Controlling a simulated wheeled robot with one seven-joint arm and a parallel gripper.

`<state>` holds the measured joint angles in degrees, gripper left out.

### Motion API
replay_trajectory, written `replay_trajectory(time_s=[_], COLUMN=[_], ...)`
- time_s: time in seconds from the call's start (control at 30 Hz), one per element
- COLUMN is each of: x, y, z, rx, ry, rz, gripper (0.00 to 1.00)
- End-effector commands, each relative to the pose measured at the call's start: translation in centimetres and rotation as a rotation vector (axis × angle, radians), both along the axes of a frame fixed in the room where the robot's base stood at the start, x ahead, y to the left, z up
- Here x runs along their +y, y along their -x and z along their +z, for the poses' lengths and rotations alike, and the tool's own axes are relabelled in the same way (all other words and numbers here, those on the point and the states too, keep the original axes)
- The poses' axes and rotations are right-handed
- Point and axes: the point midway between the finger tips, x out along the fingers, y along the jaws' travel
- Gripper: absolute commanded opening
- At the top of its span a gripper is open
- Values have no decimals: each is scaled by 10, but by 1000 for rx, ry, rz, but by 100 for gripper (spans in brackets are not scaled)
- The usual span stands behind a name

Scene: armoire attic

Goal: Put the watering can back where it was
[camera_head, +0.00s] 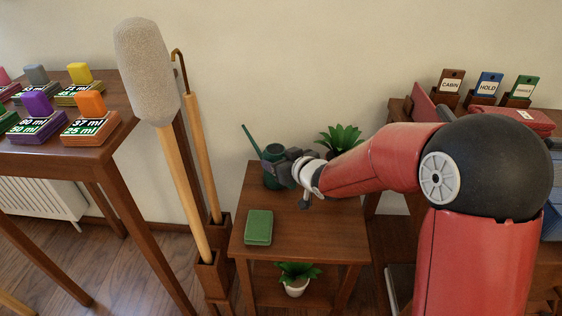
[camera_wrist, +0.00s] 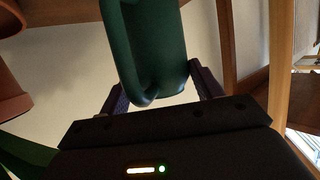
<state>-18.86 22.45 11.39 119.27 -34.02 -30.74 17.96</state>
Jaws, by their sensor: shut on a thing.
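The watering can (camera_head: 272,165) is dark green with a thin spout pointing up and to the left. In the head view it is at the back of the small wooden side table (camera_head: 310,231), partly hidden by my gripper (camera_head: 290,168). In the wrist view the can's green body and handle (camera_wrist: 152,50) fill the space between the two fingers of my gripper (camera_wrist: 160,92). My gripper is shut on the can. I cannot tell whether the can's base touches the tabletop.
A green block (camera_head: 258,227) lies on the table's front left. A potted plant (camera_head: 342,139) stands at the back right, near my arm. Another plant (camera_head: 297,276) is on the lower shelf. Long-handled tools (camera_head: 175,150) stand to the left. The table's front middle is clear.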

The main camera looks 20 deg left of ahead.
Motion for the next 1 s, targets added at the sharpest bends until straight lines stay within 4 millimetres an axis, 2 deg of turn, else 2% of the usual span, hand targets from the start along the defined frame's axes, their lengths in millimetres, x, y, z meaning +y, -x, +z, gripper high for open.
replay_trajectory(time_s=[0.33, 0.37, 0.5, 0.83, 1.0], x=[1, 0, 0, 0, -17], y=[-1, 0, 0, 0, 13], z=[-1, -2, -2, 2, 10], rx=[-7, -2, -2, -2, -2], ry=[-5, -1, -1, -1, -1], rz=[0, -1, -1, -1, -3], gripper=[33, 68, 86, 86, 86])
